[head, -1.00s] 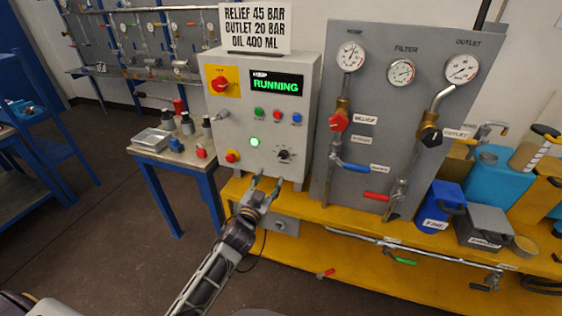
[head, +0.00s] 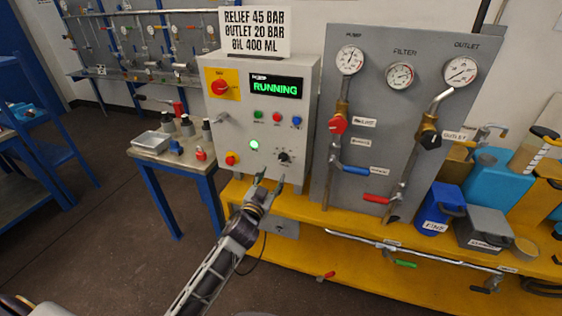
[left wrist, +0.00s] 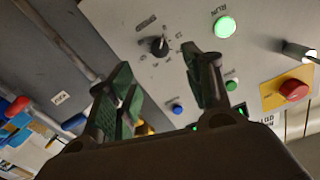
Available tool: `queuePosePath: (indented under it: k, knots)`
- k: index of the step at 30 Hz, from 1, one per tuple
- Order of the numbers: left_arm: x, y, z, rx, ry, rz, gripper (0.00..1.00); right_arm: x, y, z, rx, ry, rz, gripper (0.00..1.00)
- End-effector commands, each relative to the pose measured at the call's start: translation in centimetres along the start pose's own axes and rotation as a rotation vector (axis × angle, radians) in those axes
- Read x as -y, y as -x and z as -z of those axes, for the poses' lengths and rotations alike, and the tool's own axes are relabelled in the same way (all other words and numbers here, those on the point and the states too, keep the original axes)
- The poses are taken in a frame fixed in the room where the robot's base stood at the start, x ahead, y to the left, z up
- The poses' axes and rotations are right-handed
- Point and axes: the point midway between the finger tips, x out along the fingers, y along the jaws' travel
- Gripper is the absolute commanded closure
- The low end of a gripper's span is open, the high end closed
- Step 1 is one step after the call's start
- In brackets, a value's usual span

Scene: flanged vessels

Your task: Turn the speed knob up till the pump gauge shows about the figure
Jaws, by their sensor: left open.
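The speed knob (head: 284,157) is a small black knob low on the grey control box (head: 232,130). It also shows in the left wrist view (left wrist: 159,46), next to printed scale marks. My left gripper (head: 269,181) is open and empty just below the knob, apart from it. In the left wrist view its green-padded fingers (left wrist: 160,88) are spread, with the knob beyond the gap. The pump gauge (head: 350,59) is a round white dial at the panel's upper left; its reading is too small to tell. A sign (head: 254,31) reads RELIEF 45 BAR, OUTLET 20 BAR, OIL 400 ML. My right gripper is out of view.
The box has a RUNNING display (head: 276,87), a lit green lamp (head: 254,145) and a red rotary switch (head: 224,86). The panel at right carries a red-handled valve (head: 338,124) and pipes. A small table (head: 160,160) with fittings stands at left.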

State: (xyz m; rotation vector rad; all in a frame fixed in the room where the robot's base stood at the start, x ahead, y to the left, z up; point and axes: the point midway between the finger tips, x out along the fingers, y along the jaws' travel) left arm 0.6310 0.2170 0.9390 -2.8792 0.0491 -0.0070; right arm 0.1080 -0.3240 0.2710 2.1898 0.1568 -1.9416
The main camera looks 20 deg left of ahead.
Motion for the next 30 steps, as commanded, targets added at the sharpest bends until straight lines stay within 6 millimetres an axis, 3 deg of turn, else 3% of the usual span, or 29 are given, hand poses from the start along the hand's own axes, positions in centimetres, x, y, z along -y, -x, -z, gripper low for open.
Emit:
queuePosePath:
  k: [9,30]
  knots:
    - [0.0,-2.6,0.0,0.000,-0.001,0.000,0.49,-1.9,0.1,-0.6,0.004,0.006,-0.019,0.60]
    - [0.0,-8.3,0.1,0.000,-0.001,0.000,0.49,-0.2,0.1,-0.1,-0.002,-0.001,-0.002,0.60]
